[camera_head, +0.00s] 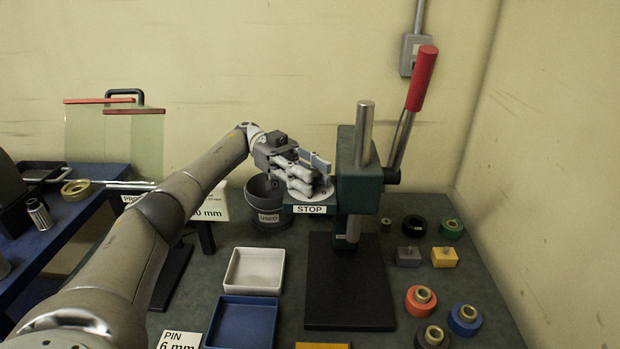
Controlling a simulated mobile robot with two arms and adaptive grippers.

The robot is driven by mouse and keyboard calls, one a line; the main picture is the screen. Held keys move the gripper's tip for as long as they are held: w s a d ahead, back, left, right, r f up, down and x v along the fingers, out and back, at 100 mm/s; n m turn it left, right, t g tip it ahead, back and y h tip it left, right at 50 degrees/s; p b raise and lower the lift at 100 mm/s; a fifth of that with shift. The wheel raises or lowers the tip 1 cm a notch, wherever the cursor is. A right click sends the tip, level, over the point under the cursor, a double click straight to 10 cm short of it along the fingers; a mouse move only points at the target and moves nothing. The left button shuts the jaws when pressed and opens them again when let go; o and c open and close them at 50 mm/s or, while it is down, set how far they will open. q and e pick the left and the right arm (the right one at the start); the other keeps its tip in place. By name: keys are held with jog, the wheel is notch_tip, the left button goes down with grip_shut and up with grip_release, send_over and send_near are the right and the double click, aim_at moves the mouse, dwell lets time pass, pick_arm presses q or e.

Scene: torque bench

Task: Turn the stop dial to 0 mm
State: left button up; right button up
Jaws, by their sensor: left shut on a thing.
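My left gripper (304,182) is at the stop dial (325,194), a pale disc on the left side of the dark green press (359,190). The gripper is shut on the dial's knob, which the fingers mostly cover. A white label reading STOP (310,209) sits below the dial. The dial's markings and its setting cannot be read here. My right gripper is not in view.
The press has a red-handled lever (421,78) and a black base (348,290). A dark bin (268,206) stands left of the dial. White (254,271) and blue (241,322) trays lie in front. Several colored rings and blocks lie at right.

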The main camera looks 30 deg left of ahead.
pick_arm(q)
jog(key=o, duration=1)
jog(key=shift+d, duration=0.1)
notch_tip(320, 180, up, 10)
jog(key=shift+r, duration=0.1)
dwell(0.3)
